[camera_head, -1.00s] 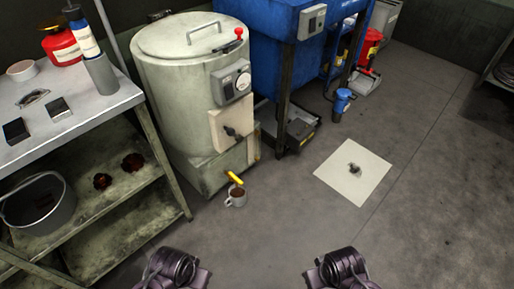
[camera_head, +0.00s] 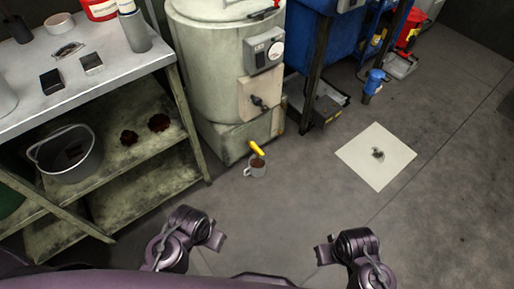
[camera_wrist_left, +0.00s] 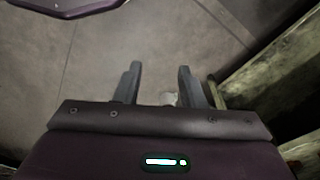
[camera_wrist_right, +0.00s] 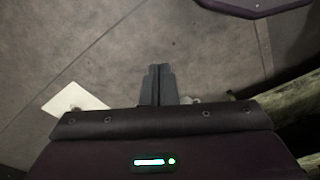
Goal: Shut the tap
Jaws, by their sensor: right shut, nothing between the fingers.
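The tap's yellow handle (camera_head: 257,148) sticks out low on the front of the pale green cylindrical tank (camera_head: 212,75). A grey mug (camera_head: 255,170) with dark brown contents stands on the floor below it. Whether liquid is running is too small to tell. My left gripper (camera_wrist_left: 158,85) is open and empty in the left wrist view. My right gripper (camera_wrist_right: 161,84) is shut and empty in the right wrist view. Both arms are low in the head view, in front of the tap and well apart from it. Small pale shapes beyond the fingers in both wrist views are unclear.
A metal table (camera_head: 110,80) with a lower shelf holding a bucket (camera_head: 66,150) stands left of the tank. A blue machine (camera_head: 312,40) on dark legs stands to the right. A stained pale sheet (camera_head: 362,165) lies on the floor.

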